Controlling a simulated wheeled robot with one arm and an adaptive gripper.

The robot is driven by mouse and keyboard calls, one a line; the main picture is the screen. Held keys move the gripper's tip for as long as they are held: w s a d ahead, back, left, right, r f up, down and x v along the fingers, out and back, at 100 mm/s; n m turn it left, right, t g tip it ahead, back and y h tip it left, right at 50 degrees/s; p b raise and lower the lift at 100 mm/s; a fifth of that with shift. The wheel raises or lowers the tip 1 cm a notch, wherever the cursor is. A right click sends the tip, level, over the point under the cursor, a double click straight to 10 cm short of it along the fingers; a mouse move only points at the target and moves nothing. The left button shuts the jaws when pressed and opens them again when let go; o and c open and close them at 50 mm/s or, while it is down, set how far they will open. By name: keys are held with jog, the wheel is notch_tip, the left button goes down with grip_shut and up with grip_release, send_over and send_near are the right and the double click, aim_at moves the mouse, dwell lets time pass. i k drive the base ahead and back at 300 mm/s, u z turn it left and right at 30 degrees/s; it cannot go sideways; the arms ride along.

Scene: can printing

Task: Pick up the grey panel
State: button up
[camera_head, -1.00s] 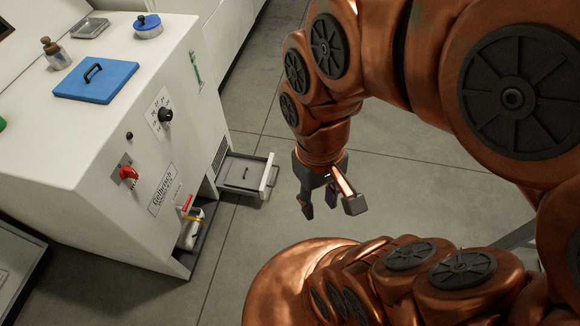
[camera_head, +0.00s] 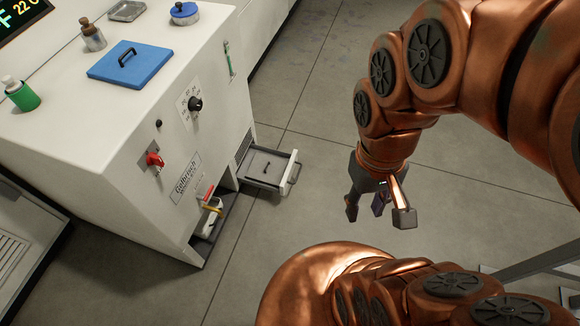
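The grey panel (camera_head: 266,168) is a flat plate with a small dark handle. It appears to lie in the open drawer (camera_head: 291,172) low on the side of the white machine (camera_head: 120,150). My gripper (camera_head: 379,211) hangs to the right of the drawer, clearly apart from it, over the floor. Its dark fingers are spread and nothing shows between them.
A blue panel (camera_head: 131,66) with a black handle lies on the machine top, near a brown bottle (camera_head: 92,38), a blue-lidded pot (camera_head: 184,13) and a green container (camera_head: 24,97). A red-and-white item (camera_head: 208,212) sits in an opening below the red knob (camera_head: 154,159). Floor between drawer and gripper is clear.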

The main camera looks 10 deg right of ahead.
aim_at(269, 169)
jog(key=z, duration=0.5)
jog(key=i, duration=1.3)
jog(key=u, duration=2.55)
